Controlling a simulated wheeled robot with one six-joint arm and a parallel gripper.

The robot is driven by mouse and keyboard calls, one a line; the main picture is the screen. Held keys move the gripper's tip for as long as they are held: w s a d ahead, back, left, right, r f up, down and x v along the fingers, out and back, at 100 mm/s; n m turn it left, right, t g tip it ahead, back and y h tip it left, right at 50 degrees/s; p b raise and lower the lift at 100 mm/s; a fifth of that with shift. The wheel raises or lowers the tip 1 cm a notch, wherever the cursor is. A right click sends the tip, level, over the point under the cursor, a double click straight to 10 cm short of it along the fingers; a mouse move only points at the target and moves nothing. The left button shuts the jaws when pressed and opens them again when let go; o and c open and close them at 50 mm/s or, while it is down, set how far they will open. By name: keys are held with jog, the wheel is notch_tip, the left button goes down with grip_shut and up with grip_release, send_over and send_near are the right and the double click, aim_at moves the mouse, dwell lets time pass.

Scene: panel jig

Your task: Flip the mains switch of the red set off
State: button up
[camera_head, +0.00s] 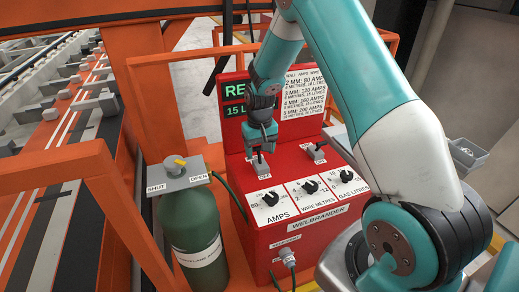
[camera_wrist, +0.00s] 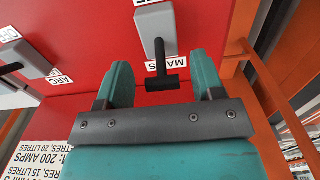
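The red set (camera_head: 298,236) is a red cabinet with a sloped top and an upright back panel. Its mains switch (camera_wrist: 155,28) has a grey base and a black T-shaped lever (camera_wrist: 162,82), beside a MAINS label (camera_wrist: 166,63). In the wrist view the lever's crossbar lies over the MAINS label side, away from the label at the top edge. My gripper (camera_wrist: 161,66) is open, its teal fingers on either side of the crossbar with gaps. In the head view my gripper (camera_head: 262,150) points down above the OFF label (camera_head: 264,176) and hides most of the switch.
A second switch, by the ARC label (camera_wrist: 60,77), has its own lever (camera_head: 315,152) to the right. Knobs for amps (camera_head: 269,199), wire and gas sit in front. A green gas bottle (camera_head: 192,230) with a yellow-handled valve stands left. Orange rails (camera_head: 85,168) flank the set.

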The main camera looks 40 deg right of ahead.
notch_tip(320, 180, up, 17)
jog(key=b, duration=0.3)
jog(key=shift+r, duration=0.2)
